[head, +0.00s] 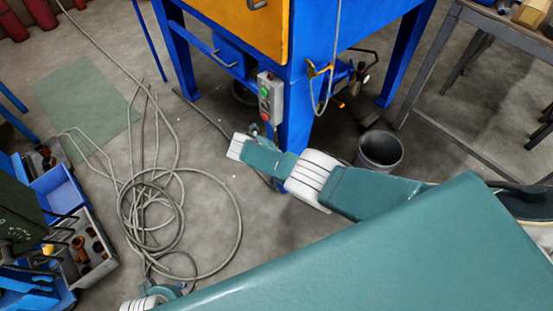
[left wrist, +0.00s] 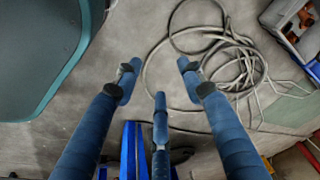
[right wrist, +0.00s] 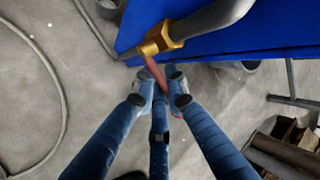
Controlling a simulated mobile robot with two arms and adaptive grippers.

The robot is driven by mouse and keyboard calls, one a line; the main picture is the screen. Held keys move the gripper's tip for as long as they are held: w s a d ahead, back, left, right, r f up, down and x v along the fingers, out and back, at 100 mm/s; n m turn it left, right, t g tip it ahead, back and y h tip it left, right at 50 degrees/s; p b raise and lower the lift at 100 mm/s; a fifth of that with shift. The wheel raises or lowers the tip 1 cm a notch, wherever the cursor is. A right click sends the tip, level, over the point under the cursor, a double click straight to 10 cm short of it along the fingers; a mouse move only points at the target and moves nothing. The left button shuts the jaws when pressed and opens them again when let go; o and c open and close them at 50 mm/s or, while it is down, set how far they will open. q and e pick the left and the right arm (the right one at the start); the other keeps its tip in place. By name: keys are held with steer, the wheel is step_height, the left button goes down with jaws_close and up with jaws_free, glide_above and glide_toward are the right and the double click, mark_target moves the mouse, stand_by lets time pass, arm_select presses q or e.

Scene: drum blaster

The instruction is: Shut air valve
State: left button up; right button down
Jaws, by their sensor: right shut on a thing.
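The air valve shows in the right wrist view as a brass body (right wrist: 158,40) on a grey pipe (right wrist: 212,20), with a thin red lever (right wrist: 152,68) pointing down from it. My right gripper (right wrist: 162,90) is shut on the red lever, its fingertips close together around the lever's lower end. In the head view the right arm reaches to the blue machine's leg, and its fingers and the valve cannot be made out there. My left gripper (left wrist: 158,85) is open and empty above the concrete floor, with its fingers spread.
The blue blasting cabinet (head: 235,25) stands at the back with a switch box (head: 270,98) on its leg. A coiled hose (head: 180,215) lies on the floor; crates (head: 85,245) stand at left.

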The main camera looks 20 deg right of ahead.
steer(key=shift+s+d, duration=0.1)
steer(key=shift+d, duration=0.1)
stand_by(0.5)
steer(key=c, duration=1.9)
jaws_free()
steer(key=shift+r, duration=0.1)
steer(key=shift+a, duration=0.15)
steer(key=v, duration=1.1)
steer(key=shift+r, duration=0.4)
steer(key=shift+a, duration=0.2)
